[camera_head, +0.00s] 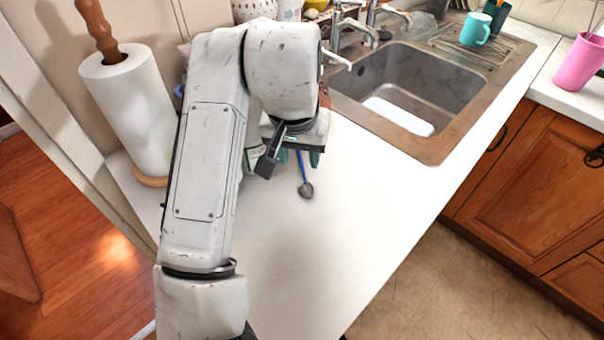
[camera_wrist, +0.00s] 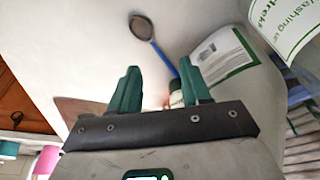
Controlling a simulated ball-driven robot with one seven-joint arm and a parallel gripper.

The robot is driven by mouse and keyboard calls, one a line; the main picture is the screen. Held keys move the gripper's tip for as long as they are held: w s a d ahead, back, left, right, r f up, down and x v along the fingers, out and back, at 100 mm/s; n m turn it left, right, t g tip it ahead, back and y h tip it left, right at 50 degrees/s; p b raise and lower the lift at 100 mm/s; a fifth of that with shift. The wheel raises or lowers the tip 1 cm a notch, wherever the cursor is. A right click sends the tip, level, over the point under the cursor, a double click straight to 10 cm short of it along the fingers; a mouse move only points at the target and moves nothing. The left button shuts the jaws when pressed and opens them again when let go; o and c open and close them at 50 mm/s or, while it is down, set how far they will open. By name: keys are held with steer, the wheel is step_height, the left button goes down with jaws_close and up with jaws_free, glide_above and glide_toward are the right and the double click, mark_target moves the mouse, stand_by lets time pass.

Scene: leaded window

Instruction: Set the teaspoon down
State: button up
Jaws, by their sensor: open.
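The teaspoon (camera_head: 306,188) has a dark grey bowl and a blue handle. It appears to lie on the white counter, its bowl toward the front in the head view. My gripper (camera_head: 299,158) is over the handle end, pointing down at the counter. In the wrist view the green fingers of my gripper (camera_wrist: 160,84) are spread wide with nothing clamped between them. The teaspoon (camera_wrist: 141,28) lies beyond the fingertips there, its handle running back toward the right finger. The handle's far end is hidden; I cannot tell whether a finger touches it.
A paper towel roll (camera_head: 130,107) stands at the left on the counter. The sink (camera_head: 408,90) is at the right, with taps behind it. A green-edged label (camera_wrist: 222,56) is close to the right finger in the wrist view. The counter's front (camera_head: 300,260) is clear.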

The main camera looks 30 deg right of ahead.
mark_target(304, 171)
steer(key=shift+d+x, duration=0.15)
steer(key=shift+x, duration=1.3)
steer(key=shift+d+x, duration=0.2)
steer(key=shift+x, duration=1.3)
steer(key=shift+w+r, duration=0.1)
steer(key=shift+w, duration=0.05)
steer(key=shift+c, duration=0.4)
jaws_close()
